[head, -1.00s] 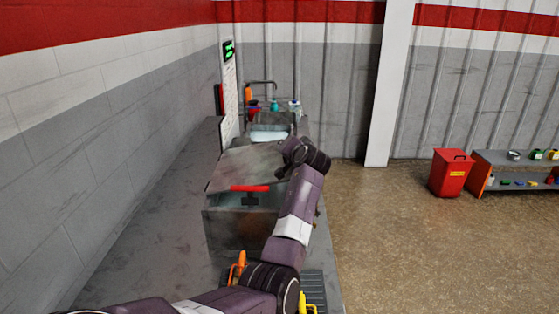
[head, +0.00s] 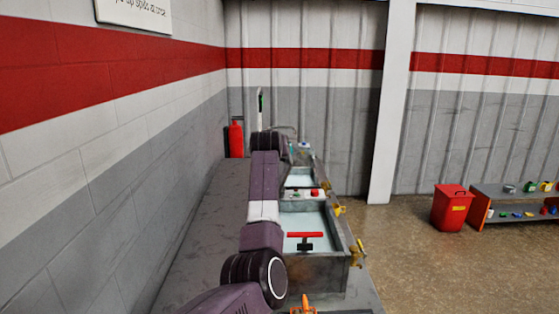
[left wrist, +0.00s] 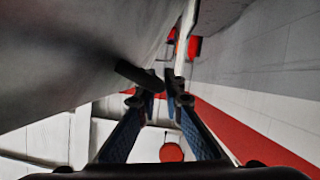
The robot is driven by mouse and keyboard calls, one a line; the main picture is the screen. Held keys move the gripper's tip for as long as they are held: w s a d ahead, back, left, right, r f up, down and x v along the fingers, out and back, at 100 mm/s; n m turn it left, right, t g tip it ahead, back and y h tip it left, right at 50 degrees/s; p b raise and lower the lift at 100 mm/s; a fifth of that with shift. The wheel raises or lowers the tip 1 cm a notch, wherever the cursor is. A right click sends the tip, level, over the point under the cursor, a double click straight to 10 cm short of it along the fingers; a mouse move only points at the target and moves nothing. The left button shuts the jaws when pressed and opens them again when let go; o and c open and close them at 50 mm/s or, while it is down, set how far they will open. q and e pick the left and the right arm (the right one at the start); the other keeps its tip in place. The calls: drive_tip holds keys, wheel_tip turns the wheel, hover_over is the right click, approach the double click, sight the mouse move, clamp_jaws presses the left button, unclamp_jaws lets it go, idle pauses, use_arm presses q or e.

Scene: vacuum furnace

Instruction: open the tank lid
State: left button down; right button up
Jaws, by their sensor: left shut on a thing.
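The tank (head: 325,272) is a grey metal box on the bench. Its top is uncovered and pale liquid shows inside, with a red bar on a black stem (head: 305,235) over it. In the left wrist view a broad grey plate, which looks like the lid (left wrist: 75,50), fills the upper left. A dark rounded handle (left wrist: 138,76) sticks out from it to the fingertips. My left gripper (left wrist: 160,92) is shut on this handle. In the head view my left arm hides the gripper and most or all of the lid.
A second basin (head: 300,178) stands behind the tank. Yellow fittings (head: 357,252) stick out on the tank's right side. A red extinguisher (head: 236,140) stands at the wall. A red bin (head: 452,207) and shelf are at the right. Bare bench lies left of my arm.

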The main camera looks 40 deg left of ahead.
use_arm(q)
drive_tip(key=s+a+n+t+h+b, duration=0.2)
drive_tip(key=s+a+n, duration=0.1)
drive_tip(key=s+a, duration=0.4)
drive_tip(key=shift+s+a+f+n+b, duration=0.35)
drive_tip(key=shift+a+f+n+b, duration=0.1)
drive_tip(key=shift+a, duration=0.6)
drive_tip(key=c, duration=2.3)
unclamp_jaws()
drive_tip(key=v, duration=1.1)
drive_tip(key=shift+s+d, duration=0.25)
drive_tip(key=shift+s, duration=0.05)
use_arm(e)
drive_tip(key=f, duration=0.1)
drive_tip(key=w+f, duration=0.1)
drive_tip(key=f, duration=0.1)
drive_tip(key=shift+w+d, duration=0.15)
drive_tip(key=shift+d, duration=0.25)
